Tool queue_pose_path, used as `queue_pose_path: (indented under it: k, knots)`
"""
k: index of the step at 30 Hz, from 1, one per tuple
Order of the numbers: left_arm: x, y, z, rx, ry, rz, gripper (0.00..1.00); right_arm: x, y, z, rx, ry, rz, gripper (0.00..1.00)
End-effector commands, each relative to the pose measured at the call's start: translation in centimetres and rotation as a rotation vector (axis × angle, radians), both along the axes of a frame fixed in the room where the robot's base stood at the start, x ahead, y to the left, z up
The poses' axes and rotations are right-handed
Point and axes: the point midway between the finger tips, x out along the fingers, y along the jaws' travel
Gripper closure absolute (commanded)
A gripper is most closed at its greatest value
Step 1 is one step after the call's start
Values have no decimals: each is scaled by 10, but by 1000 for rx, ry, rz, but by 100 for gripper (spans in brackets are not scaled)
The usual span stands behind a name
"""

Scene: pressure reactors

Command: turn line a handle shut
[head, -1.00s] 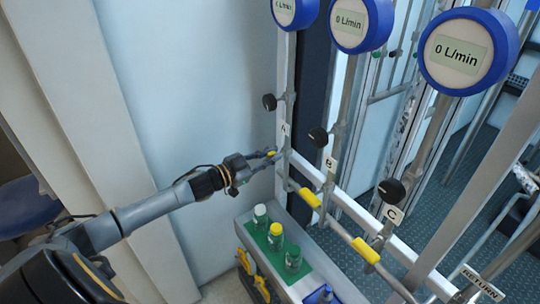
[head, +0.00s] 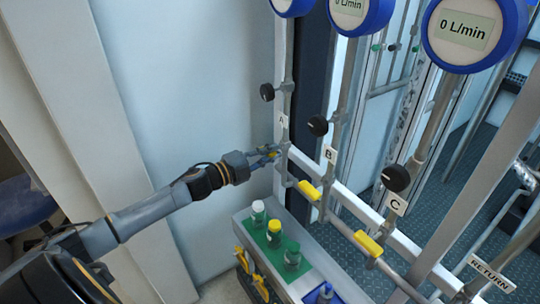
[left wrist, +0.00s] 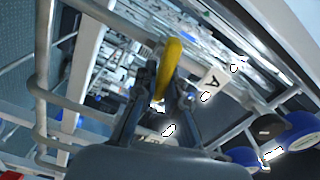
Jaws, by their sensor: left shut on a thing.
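The yellow line A handle shows between my left gripper's fingers in the left wrist view (left wrist: 171,62), below the A label (head: 283,121). My left gripper (head: 272,153) is shut on this handle at the line A pipe. In the head view the fingers mostly hide the handle, so its exact angle is hard to tell there. The yellow handles of line B (head: 309,190) and line C (head: 368,243) lie along the lower pipe. My right gripper is not in view.
Black knobs and blue gauges stand above the handles; the line C gauge (head: 466,32) reads 0 L/min. A tray with several bottles on a green mat (head: 262,243) sits below my left gripper. A RETURN label (head: 490,272) is at the lower right.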

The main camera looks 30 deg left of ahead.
Motion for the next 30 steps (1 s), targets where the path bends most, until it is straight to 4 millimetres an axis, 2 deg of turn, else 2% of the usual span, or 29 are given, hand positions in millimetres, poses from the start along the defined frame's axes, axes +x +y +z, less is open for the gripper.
queue_pose_path:
  k: [12, 30]
  knots:
    - [0, -1, -4, 200, -82, -1, 100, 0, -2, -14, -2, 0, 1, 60]
    - [-1, -1, -5, 237, -96, -2, 100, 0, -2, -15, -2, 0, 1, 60]
